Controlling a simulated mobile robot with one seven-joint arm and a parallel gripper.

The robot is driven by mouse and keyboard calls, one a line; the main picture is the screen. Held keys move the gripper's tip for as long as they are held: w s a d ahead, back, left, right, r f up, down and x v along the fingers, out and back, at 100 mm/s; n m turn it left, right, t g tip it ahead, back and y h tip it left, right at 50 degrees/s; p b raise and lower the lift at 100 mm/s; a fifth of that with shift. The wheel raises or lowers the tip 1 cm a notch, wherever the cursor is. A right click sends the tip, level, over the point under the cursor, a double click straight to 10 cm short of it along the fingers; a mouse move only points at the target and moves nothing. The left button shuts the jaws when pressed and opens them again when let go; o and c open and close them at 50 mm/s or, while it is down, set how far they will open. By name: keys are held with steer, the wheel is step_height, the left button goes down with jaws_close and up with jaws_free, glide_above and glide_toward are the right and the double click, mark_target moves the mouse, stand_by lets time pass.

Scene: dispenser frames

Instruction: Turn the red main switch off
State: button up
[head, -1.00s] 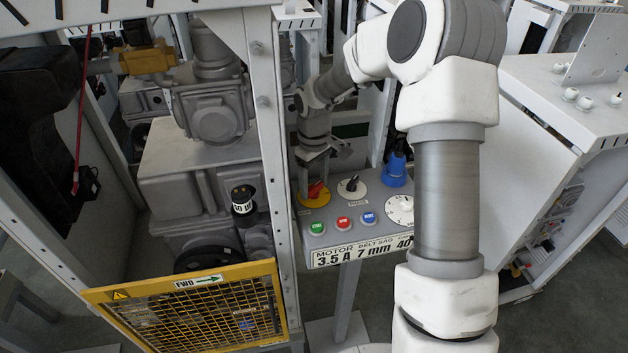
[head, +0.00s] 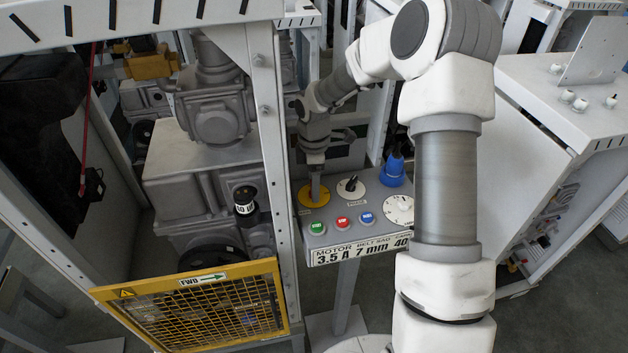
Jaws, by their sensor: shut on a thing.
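The red main switch sits on a round yellow plate (head: 305,196) at the left of the grey control panel (head: 376,219). My gripper (head: 315,188) points down onto it and is shut on the switch's handle. The fingers are seen nearly edge-on, one in front of the other. They hide the red handle, so its present angle cannot be read.
Right of the switch is a black selector knob (head: 350,184) on a white plate. Green (head: 316,228), red (head: 343,222) and blue (head: 367,218) buttons line the front. A white dial (head: 399,208) and blue plug (head: 394,170) are to the right. A frame post (head: 272,150) stands close left.

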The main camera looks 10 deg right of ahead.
steer(key=shift+w+r+n, duration=0.1)
steer(key=shift+n, duration=0.5)
steer(key=o, duration=1.4)
step_height(320, 180, up, 17)
steer(key=shift+r, duration=0.15)
